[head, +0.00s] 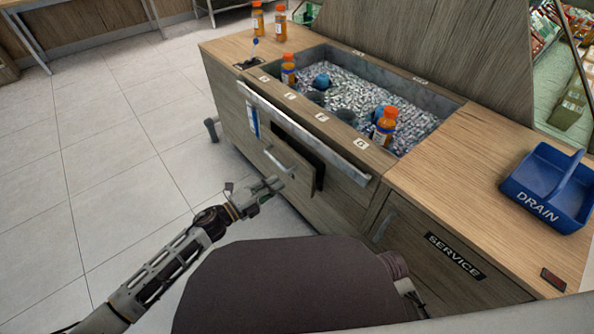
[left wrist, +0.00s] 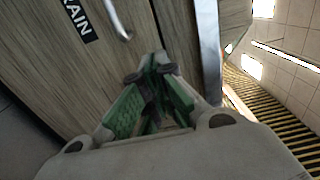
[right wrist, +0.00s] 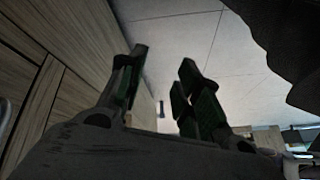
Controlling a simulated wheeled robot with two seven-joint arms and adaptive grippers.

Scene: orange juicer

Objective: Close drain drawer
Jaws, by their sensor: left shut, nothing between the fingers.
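The drain drawer (head: 304,174) is in the front of the wooden counter and stands partly out, with a dark gap above its front panel. Its metal handle (head: 279,163) faces the aisle. In the left wrist view the DRAIN label (left wrist: 76,18) and the curved handle (left wrist: 118,20) show at the top. My left gripper (head: 271,187) is shut and empty, close in front of the drawer front, below the handle; I cannot tell whether it touches. Its closed fingers (left wrist: 151,72) show in the left wrist view. My right gripper (right wrist: 163,62) is open and empty, beside wooden panels.
A metal rail (head: 300,130) runs along the counter front above the drawer. A SERVICE door (head: 425,255) is to the right. On top are an ice trough (head: 440,98) with orange bottles and a blue DRAIN tray (head: 537,207).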

